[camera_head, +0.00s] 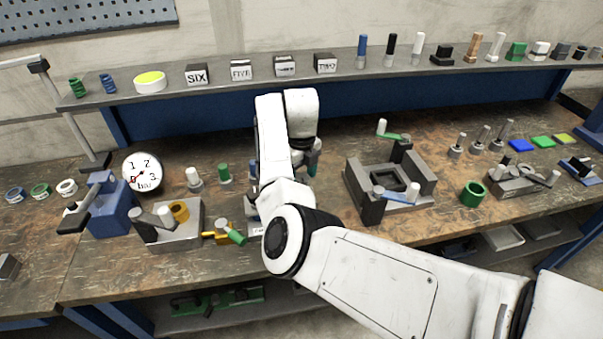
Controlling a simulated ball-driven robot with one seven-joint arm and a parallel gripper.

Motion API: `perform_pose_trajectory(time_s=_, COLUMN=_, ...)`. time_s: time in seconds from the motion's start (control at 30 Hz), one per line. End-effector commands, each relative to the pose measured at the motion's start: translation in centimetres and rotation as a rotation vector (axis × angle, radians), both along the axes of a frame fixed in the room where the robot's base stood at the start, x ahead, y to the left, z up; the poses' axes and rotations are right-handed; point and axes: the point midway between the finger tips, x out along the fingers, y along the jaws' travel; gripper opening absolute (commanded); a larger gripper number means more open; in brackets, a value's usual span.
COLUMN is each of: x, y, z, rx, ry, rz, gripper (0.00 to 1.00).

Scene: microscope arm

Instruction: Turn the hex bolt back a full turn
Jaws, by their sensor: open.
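I cannot make out the hex bolt; it may be hidden behind my arm. My white arm (287,130) reaches over the middle of the bench, and its end points down there. My gripper's fingers are hidden behind the arm's own links. A grey block (256,229) with a pale label shows partly at the left of my arm's elbow, near the bench's front edge. What stands on that block is covered by the arm.
Left of the arm stand a grey fixture (178,235) with a brass ring, a yellow valve with a green handle (235,236) and a pressure gauge (142,173). To the right are a clamp fixture (366,206) and a green ring (473,193). A loaded shelf (215,91) runs behind.

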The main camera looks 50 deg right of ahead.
Motion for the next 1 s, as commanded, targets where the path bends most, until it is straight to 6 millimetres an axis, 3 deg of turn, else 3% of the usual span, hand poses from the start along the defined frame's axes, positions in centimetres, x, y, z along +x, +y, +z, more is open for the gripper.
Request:
perform_pose_trajectory(time_s=0.07, x=0.00, y=0.00, z=0.00, rx=0.000, ry=0.000, rz=0.000, gripper=0.68)
perform_pose_trajectory(time_s=0.67, x=0.01, y=0.02, z=0.05, rx=0.000, ry=0.000, rz=0.001, gripper=0.12)
perform_pose_trajectory(time_s=1.0, x=-0.04, y=-0.01, z=0.08, rx=-0.001, ry=0.002, rz=0.055, gripper=0.12)
